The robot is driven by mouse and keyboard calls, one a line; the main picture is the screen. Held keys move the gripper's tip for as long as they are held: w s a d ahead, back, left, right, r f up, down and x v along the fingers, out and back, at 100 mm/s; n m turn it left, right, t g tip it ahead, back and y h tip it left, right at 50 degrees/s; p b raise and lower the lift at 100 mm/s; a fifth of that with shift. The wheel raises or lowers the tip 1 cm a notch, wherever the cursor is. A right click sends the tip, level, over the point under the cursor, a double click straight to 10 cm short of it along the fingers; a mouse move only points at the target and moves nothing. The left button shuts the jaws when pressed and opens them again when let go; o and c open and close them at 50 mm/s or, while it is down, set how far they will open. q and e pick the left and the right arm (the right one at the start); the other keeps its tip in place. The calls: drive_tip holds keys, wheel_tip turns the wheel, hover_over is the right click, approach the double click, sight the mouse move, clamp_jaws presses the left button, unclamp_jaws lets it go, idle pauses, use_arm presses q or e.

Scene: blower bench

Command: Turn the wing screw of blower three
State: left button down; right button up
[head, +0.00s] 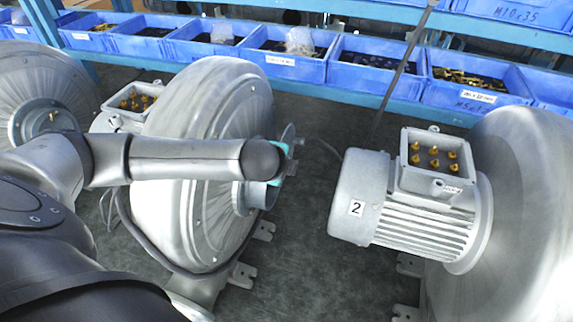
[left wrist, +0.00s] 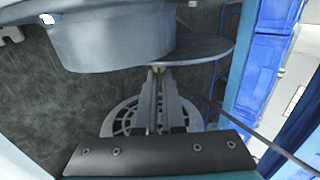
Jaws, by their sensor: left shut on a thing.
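My left gripper (left wrist: 157,78) is shut at the edge of a flat round plate beside a grey cylindrical pipe stub (left wrist: 110,40) in the left wrist view. The small part between its fingertips is mostly hidden; I take it to be the wing screw. In the head view, the teal part of my left gripper (head: 279,163) shows behind my arm, at the stub (head: 262,196) of the middle blower (head: 205,135). I see no number on this blower. My right gripper is not in view.
A blower motor marked 2 (head: 372,200) stands to the right, with an open terminal box (head: 436,160). Another blower (head: 45,90) stands at the left. Blue bins (head: 292,66) of small parts line the back. Dark floor (head: 310,255) is free between the middle and right blowers.

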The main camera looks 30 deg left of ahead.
use_arm(q)
drive_tip(key=shift+s+f+t+b, duration=0.1)
drive_tip(key=shift+f+t+b, duration=0.1)
drive_tip(key=shift+t+b, duration=0.55)
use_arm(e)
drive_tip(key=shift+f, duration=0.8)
use_arm(q)
drive_tip(key=shift+t+y, duration=0.25)
drive_tip(key=shift+y, duration=0.05)
drive_tip(key=c, duration=1)
unclamp_jaws()
drive_tip(key=shift+r, duration=0.1)
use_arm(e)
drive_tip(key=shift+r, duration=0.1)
